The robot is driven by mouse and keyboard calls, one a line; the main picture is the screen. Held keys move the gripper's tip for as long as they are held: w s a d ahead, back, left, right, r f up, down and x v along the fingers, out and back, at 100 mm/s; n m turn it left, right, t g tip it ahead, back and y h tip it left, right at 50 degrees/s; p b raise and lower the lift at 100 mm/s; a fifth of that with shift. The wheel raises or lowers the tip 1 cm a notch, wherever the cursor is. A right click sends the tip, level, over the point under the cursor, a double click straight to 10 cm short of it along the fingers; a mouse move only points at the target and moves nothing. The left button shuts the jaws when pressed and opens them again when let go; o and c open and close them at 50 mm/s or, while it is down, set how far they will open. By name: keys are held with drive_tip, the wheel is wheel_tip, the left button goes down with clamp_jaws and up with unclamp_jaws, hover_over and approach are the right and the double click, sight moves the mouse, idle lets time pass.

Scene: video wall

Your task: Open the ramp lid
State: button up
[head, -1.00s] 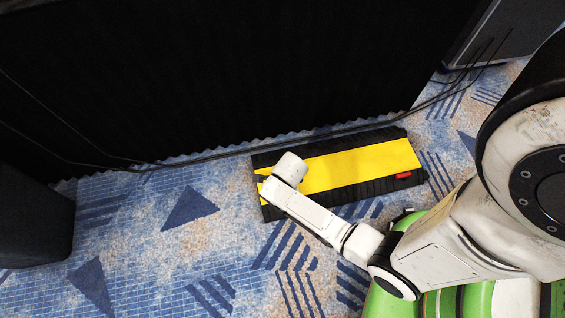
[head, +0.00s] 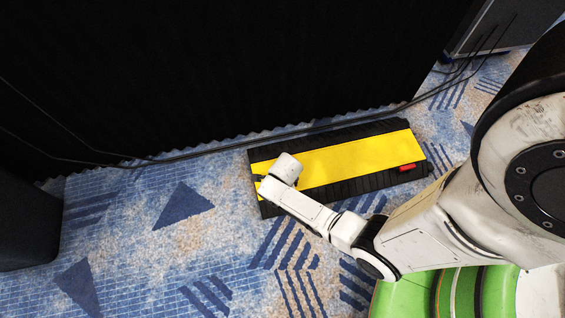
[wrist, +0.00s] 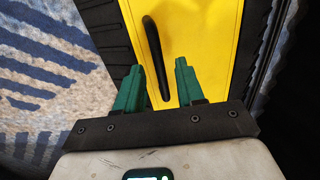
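The ramp (head: 345,190) is a black cable ramp lying on the carpet, with a bright yellow lid (head: 355,158) along its middle. The lid looks closed, lying flat. In the wrist view the lid (wrist: 205,30) fills the middle, with a dark slim handle-like bar (wrist: 153,45) over it. My gripper (wrist: 159,68) has two green fingers standing apart, with the bar's lower end between them. Whether either finger touches the bar cannot be told. In the head view my gripper is at the ramp's left end, its fingers mostly hidden by the wrist.
A small red piece (head: 408,167) sits at the ramp's right end. A black curtain (head: 220,70) hangs behind, with dark cables (head: 330,128) running along its foot. A black box (head: 25,225) stands at the left. Blue patterned carpet (head: 140,245) is clear in front.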

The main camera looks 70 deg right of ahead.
drive_tip(key=shift+c, duration=0.3)
clamp_jaws()
drive_tip(key=shift+r, duration=0.15)
